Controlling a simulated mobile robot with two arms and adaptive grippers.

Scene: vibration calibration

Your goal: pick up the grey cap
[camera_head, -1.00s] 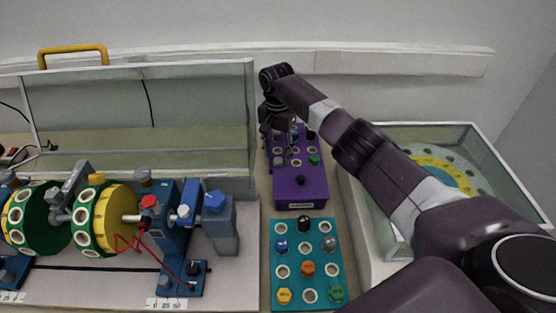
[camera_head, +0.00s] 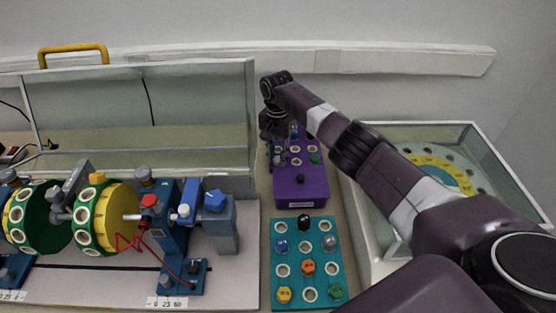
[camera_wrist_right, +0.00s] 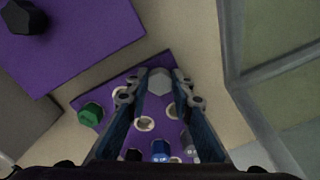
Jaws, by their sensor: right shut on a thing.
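A light grey hexagonal cap (camera_wrist_right: 159,82) sits between the fingertips of my right gripper (camera_wrist_right: 158,90) in the right wrist view, over the purple board (camera_wrist_right: 172,66). My right gripper is shut on this cap. In the head view, my right gripper (camera_head: 274,132) is at the far end of the purple board (camera_head: 301,190), and the held cap cannot be made out there. Whether the cap still touches the board is not clear. My left gripper is not in view.
A blue cap (camera_wrist_right: 160,150), another grey cap (camera_wrist_right: 189,144) and a green cap (camera_wrist_right: 90,113) are close by. A teal board (camera_head: 294,241) with several coloured caps lies nearer. A glass-sided box (camera_head: 480,145) stands at right, a drum rig (camera_head: 106,218) at left.

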